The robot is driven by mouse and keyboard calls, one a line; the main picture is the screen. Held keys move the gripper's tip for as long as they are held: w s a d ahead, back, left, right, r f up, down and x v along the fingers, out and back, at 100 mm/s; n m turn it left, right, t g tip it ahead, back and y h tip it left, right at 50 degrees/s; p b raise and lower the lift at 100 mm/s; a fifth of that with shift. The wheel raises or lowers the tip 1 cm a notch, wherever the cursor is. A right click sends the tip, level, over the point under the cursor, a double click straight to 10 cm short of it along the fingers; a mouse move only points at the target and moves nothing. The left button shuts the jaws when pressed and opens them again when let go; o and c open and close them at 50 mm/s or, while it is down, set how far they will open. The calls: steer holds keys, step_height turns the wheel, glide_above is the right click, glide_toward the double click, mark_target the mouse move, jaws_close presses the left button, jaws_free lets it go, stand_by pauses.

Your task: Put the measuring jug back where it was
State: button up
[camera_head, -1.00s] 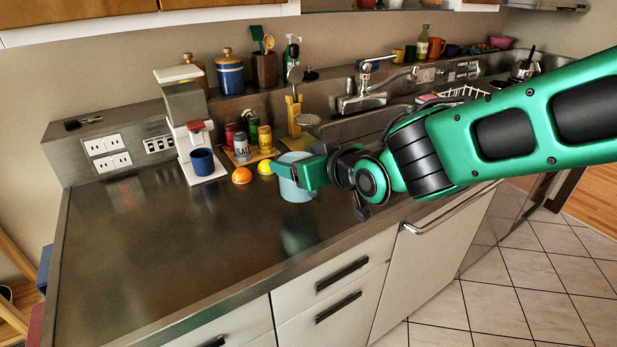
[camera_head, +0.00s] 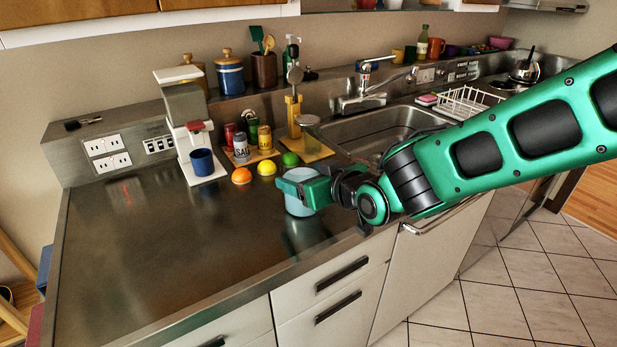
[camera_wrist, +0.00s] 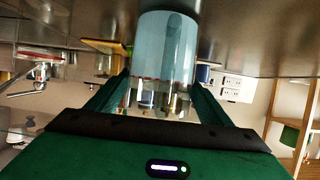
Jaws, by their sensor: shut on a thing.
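The measuring jug (camera_head: 299,206) is a pale blue cylinder near the front of the steel counter, right of the fruit. My gripper (camera_head: 305,188) is shut on it from the right, with a green finger across its near side. The jug stands upright, its base at or just above the counter; I cannot tell if it touches. In the wrist view the jug (camera_wrist: 166,45) appears upside down between the two fingers (camera_wrist: 158,100), and its part nearest the palm looks see-through.
An orange (camera_head: 241,175), a lemon (camera_head: 266,168) and a lime (camera_head: 290,159) lie behind and left of the jug. A white coffee machine (camera_head: 190,130) with a blue mug (camera_head: 202,161) stands further left. The sink (camera_head: 385,130) is behind my arm. The left counter (camera_head: 150,250) is clear.

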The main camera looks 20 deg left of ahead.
steer(key=o, duration=1.8)
steer(key=shift+o, duration=0.2)
steer(key=shift+d+r, duration=0.1)
steer(key=shift+r, duration=0.05)
steer(key=v, duration=1.1)
steer(key=shift+s+d+r, duration=0.15)
steer(key=shift+s+d, duration=0.1)
steer(key=shift+s, duration=0.05)
